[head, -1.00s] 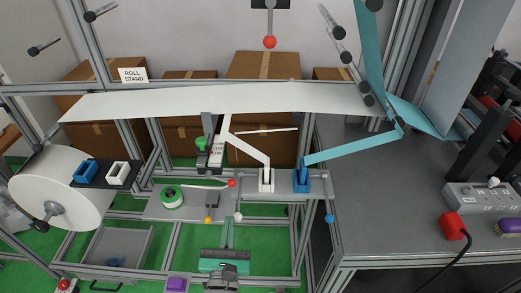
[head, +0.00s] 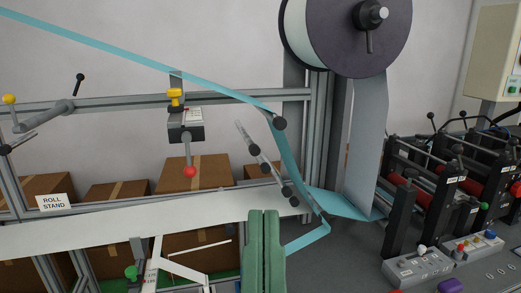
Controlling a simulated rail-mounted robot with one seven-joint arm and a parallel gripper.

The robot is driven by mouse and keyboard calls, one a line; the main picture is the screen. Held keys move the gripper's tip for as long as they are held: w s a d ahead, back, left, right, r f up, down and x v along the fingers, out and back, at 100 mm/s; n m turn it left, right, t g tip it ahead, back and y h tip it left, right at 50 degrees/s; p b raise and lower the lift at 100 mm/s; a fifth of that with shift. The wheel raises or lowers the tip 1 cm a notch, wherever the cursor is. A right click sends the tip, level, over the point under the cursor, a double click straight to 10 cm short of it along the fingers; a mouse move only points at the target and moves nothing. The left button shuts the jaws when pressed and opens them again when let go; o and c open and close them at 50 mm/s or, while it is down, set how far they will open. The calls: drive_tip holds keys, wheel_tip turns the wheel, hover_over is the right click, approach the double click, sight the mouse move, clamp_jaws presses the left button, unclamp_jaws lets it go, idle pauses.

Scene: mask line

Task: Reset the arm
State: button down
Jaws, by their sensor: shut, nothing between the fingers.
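My gripper (head: 263,214) shows at the bottom middle of the head view as two long green fingers pointing up. The fingers lie side by side against each other, shut and empty. They stand in front of the white web (head: 120,226) and the lower frame, and hide part of both. The rest of my arm is below the picture's edge.
A blue strip (head: 110,50) runs down to a roller (head: 279,123) right of my gripper. A red ball knob (head: 190,172) hangs behind, up and left. A large roll (head: 310,30) is above. Black roller stands (head: 430,215) and a switch box (head: 418,267) are at right.

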wheel_tip(320, 180, up, 37)
drive_tip(key=p, duration=3.3)
drive_tip(key=shift+w+a+p, duration=0.2)
drive_tip(key=shift+a+p, duration=0.05)
drive_tip(key=shift+p, duration=0.05)
drive_tip(key=shift+f, duration=0.15)
